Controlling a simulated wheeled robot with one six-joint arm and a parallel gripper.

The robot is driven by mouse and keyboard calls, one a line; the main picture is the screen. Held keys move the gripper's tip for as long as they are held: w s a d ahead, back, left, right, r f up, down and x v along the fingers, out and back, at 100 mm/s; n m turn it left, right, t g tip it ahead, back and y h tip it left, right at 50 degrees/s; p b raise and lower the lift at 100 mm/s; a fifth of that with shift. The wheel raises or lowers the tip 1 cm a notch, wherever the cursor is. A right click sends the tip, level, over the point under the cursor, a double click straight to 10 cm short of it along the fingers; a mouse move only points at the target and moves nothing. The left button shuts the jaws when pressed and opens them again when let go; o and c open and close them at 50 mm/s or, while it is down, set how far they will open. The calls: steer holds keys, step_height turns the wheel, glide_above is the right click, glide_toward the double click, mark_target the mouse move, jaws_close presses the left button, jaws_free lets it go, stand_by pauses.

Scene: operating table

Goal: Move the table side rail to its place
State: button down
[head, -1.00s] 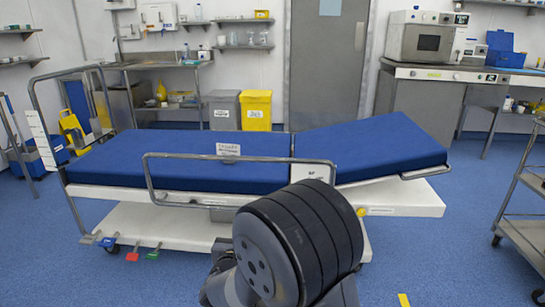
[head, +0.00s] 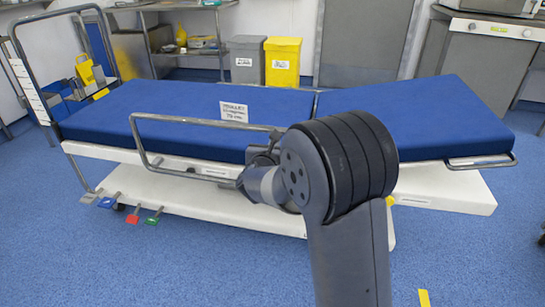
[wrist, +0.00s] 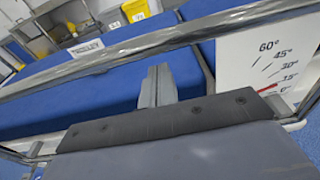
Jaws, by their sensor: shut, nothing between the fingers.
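The table side rail (head: 190,119) is a grey metal loop standing upright along the near side of the blue-padded operating table (head: 400,112). My arm hides its right end in the head view. In the wrist view its long top bar (wrist: 120,51) crosses the picture just beyond my gripper. My gripper (wrist: 158,82) is shut with nothing between its fingers. The fingertips appear close below the bar; I cannot tell whether they touch it. In the head view my arm mostly hides the gripper.
A white angle scale (wrist: 275,60) with a red pointer is at the right in the wrist view. Coloured pedals (head: 132,219) stick out low at the table's left end. Grey (head: 245,62) and yellow (head: 282,65) bins stand behind.

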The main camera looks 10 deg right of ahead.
steer(key=shift+s+r, duration=0.1)
steer(key=shift+r, duration=0.4)
step_height(320, 180, up, 7)
steer(key=p, duration=0.4)
steer(key=shift+r, duration=0.1)
step_height(320, 180, down, 5)
steer(key=b, duration=0.4)
steer(key=p+v, duration=0.3)
steer(key=v, duration=0.6)
steer(key=shift+r, duration=0.25)
